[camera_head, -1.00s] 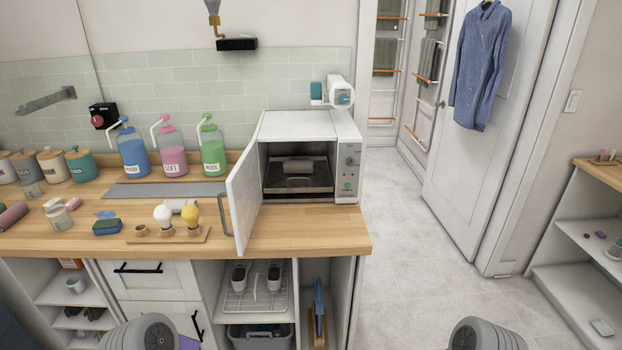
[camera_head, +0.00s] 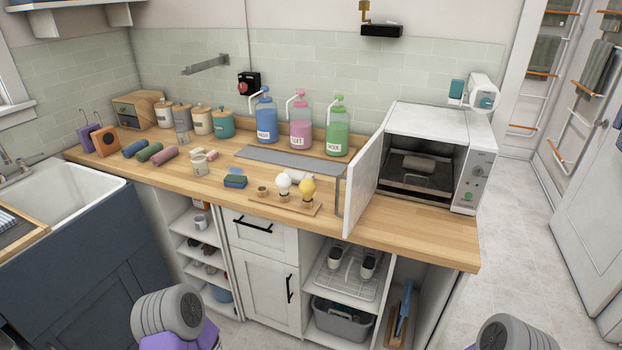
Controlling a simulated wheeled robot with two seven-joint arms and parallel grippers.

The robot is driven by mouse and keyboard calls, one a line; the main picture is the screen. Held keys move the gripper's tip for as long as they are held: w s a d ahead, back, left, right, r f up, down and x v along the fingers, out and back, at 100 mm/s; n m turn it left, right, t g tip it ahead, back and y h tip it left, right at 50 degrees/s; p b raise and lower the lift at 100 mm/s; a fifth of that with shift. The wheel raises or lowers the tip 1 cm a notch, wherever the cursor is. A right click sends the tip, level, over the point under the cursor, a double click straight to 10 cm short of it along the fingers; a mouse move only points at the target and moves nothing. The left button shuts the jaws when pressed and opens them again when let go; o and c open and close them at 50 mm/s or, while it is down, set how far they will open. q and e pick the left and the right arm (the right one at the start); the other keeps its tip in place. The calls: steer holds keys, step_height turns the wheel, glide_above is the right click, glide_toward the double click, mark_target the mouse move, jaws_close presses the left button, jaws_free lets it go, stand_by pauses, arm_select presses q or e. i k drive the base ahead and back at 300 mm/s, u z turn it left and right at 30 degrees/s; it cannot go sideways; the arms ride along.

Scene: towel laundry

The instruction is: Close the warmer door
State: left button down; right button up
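The white warmer (camera_head: 438,122) stands at the right end of the wooden counter. Its door (camera_head: 361,185) is hinged on the left and stands wide open toward the front, with a grey handle (camera_head: 339,190) on its outer face. Inside, a rolled towel (camera_head: 418,163) lies on a dark tray (camera_head: 415,182). Only grey and purple parts of my two arms show at the bottom edge, below and in front of the counter. Both grippers are out of the picture.
The counter (camera_head: 400,232) is bare in front of the warmer. Left of the door are a bulb board (camera_head: 290,205), a grey mat (camera_head: 290,160) and pump bottles (camera_head: 301,128). Open shelves with slippers (camera_head: 368,264) lie below. A sink (camera_head: 70,205) is at the left.

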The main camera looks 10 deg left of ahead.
mark_target(363, 172)
steer(key=u, duration=0.6)
steer(key=i, duration=0.55)
steer(key=z, duration=2.85)
steer(key=k, duration=1.4)
steer(key=u, duration=1.25)
